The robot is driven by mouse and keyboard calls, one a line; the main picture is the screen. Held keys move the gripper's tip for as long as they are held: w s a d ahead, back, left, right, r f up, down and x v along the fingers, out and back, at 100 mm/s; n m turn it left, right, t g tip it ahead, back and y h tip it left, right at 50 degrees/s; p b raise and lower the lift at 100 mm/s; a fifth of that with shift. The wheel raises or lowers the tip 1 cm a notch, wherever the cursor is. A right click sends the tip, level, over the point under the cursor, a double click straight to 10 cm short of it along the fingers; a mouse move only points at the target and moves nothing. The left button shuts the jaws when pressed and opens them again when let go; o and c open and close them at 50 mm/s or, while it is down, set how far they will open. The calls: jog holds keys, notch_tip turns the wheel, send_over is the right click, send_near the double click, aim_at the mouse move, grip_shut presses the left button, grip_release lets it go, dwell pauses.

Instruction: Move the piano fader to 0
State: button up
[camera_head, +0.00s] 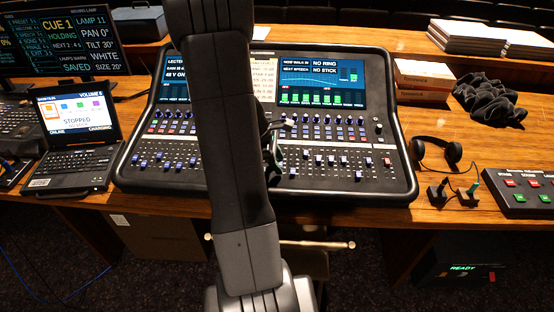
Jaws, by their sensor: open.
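The mixing console (395,180) stands on the wooden desk, with rows of knobs and faders on its sloping face. The fader caps (318,158) are mostly blue or white, with a red one (388,162) at the right. The channel labels are too small to read, so I cannot tell which fader is the piano one or its value. My gripper (277,150) is over the middle of the console, partly hidden behind my arm, and open. I cannot tell whether it touches a fader. My arm hides a middle strip of the console.
A laptop (75,145) and monitors stand at the left. Small upright items (452,192) stand near the front edge. The desk just right of the console has some free room.

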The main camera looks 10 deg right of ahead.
grip_shut()
jog(key=shift+w+d+r+p, duration=0.15)
jog(key=shift+w+p, duration=0.1)
jog(key=shift+w, duration=0.65)
jog(key=shift+w+d+p, duration=0.2)
jog(key=shift+w+p, duration=0.05)
jog(key=shift+w, duration=0.6)
jog(key=shift+w+d+r+p, duration=0.15)
jog(key=shift+w+p, duration=0.1)
jog(key=shift+w, duration=0.65)
grip_release()
jog(key=b+v, duration=0.1)
jog(key=v, duration=1.2)
jog(key=shift+a+r, duration=0.15)
jog(key=shift+r, duration=0.15)
